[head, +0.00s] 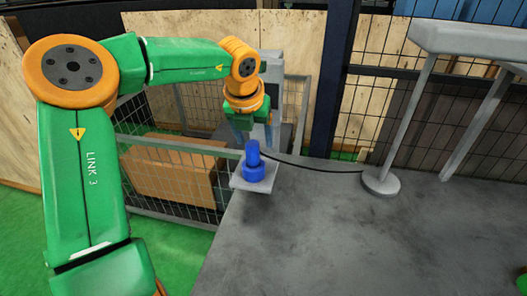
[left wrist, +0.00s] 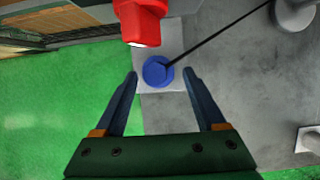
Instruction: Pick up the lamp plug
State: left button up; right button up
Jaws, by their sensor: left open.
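The lamp plug (head: 254,165) is a blue stepped cylinder, standing upright on a small light grey plate (head: 240,184) at the left edge of the grey table. A thin black cable runs from it to the lamp's round base (head: 380,182). My left gripper (head: 256,138) is open and empty, with its fingers pointing down, above or just beyond the plug in the head view. In the left wrist view the plug (left wrist: 158,72) appears between the two fingertips, near their tips. I cannot tell the height gap exactly. My right gripper is not in view.
The lamp's post and pale head (head: 470,40) stand at the right. The table's front (head: 340,240) is clear. A red object (left wrist: 140,20), unidentified, tops the wrist view.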

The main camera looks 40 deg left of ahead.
aim_at(251, 146)
pick_arm(q)
jog(key=shift+s+a+f+p, duration=0.15)
jog(key=shift+f+p, duration=0.3)
jog(key=shift+f, duration=0.05)
jog(key=shift+s+a+f+p, duration=0.1)
jog(key=shift+a+f+p, duration=0.05)
jog(key=shift+f+p, duration=0.3)
jog(key=x, duration=0.3)
jog(key=shift+f, duration=0.2)
jog(key=shift+w+f, duration=0.1)
jog(key=shift+w, duration=0.1)
jog(key=shift+s, duration=0.15)
jog(key=c, duration=0.8)
grip_shut()
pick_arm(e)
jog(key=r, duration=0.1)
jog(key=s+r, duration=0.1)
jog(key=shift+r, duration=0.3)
